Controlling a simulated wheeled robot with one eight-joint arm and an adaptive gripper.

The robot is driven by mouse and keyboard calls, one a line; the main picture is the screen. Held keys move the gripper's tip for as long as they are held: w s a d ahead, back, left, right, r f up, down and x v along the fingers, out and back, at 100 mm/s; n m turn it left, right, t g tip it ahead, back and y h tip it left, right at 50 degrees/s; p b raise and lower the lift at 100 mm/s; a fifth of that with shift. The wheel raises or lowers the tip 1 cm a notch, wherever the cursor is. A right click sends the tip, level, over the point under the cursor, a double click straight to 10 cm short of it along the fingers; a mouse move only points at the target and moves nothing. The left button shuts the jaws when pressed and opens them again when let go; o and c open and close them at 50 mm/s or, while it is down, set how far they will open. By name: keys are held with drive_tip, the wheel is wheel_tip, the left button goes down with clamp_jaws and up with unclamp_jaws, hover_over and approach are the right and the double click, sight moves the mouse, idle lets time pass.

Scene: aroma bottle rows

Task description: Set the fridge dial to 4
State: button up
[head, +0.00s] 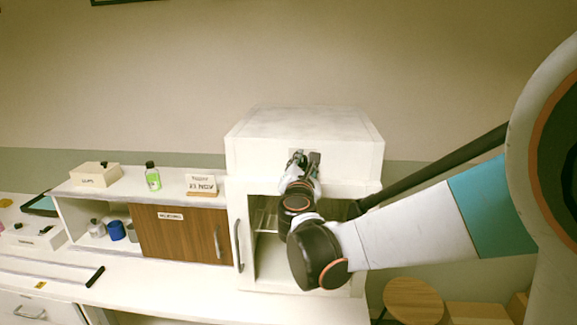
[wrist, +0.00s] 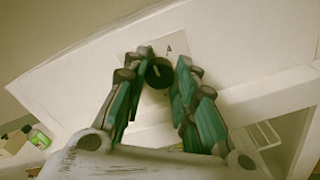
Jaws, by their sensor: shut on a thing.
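The white fridge (head: 300,125) stands at the right end of the counter, with its front opening and wire shelf partly showing below my arm. The dial (wrist: 158,72) is a small dark round knob with a pale pointer line on the fridge's upper front panel. A small dark mark sits on the plate just above it; I cannot read the setting numbers. My gripper (wrist: 160,75) is shut on the dial, one finger on each side. In the head view my gripper (head: 304,158) is against the upper front panel and hides the dial.
Left of the fridge is a low cabinet with a brown door (head: 178,232). A green bottle (head: 152,176), a box (head: 95,174) and a sign (head: 201,185) stand on top. A wooden stool (head: 412,298) is at the lower right.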

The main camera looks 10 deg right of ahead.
drive_tip(key=m, duration=0.4)
drive_tip(key=shift+m, duration=0.3)
drive_tip(key=m, duration=0.4)
drive_tip(key=shift+f, duration=0.1)
drive_tip(key=shift+m, duration=0.3)
drive_tip(key=o, duration=1.1)
drive_tip(key=shift+c, duration=0.2)
drive_tip(key=shift+s, duration=0.15)
drive_tip(key=v, duration=1.2)
